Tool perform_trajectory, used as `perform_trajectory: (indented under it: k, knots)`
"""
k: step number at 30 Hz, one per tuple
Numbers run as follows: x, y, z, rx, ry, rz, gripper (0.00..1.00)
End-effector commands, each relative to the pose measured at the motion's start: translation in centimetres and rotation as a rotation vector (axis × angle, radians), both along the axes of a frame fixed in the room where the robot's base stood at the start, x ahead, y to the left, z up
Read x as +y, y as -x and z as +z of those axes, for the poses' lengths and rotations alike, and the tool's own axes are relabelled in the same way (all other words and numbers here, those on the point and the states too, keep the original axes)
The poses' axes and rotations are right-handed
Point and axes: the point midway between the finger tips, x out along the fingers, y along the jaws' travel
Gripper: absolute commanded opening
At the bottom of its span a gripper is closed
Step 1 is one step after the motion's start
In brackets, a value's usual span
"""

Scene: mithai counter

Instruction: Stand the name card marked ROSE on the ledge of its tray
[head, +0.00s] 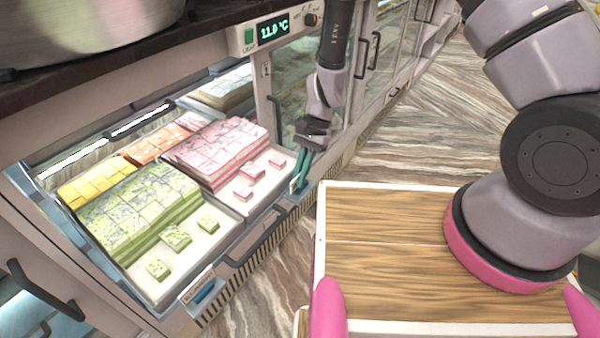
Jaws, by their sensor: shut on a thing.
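My gripper (300,184) has teal fingers and points down at the front right corner of the tray of pink sweets (240,205). It is shut on a small pale card (294,184), of which only a sliver shows beside the fingers. Its marking cannot be read, and I cannot tell whether it touches the ledge. The pink sweets stand in a large stacked block, with several loose pieces in front. Another name card (196,285) stands on the ledge of the tray of green sweets (140,277); its lettering is too small to read.
Yellow sweets (97,182) and orange sweets (156,146) lie behind. A dark handle (258,240) runs along the drawer front. A temperature display (272,30) is above. A wooden-topped surface (385,240) is at the right. Marbled floor lies between.

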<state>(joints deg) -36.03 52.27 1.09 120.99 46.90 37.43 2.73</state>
Motion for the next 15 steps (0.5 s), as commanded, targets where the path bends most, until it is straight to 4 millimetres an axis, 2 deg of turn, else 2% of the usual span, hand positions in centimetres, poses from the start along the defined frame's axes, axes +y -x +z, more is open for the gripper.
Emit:
perform_trajectory:
  k: [4, 7, 8, 15]
  knots:
    - [0.01, 0.00, 0.01, 0.000, 0.000, 0.000, 0.00]
    - [0.00, 0.00, 0.02, 0.000, 0.000, 0.000, 0.37]
    - [0.00, 0.00, 0.02, 0.000, 0.000, 0.000, 0.42]
    - [0.00, 0.01, 0.03, 0.000, 0.000, 0.000, 0.42]
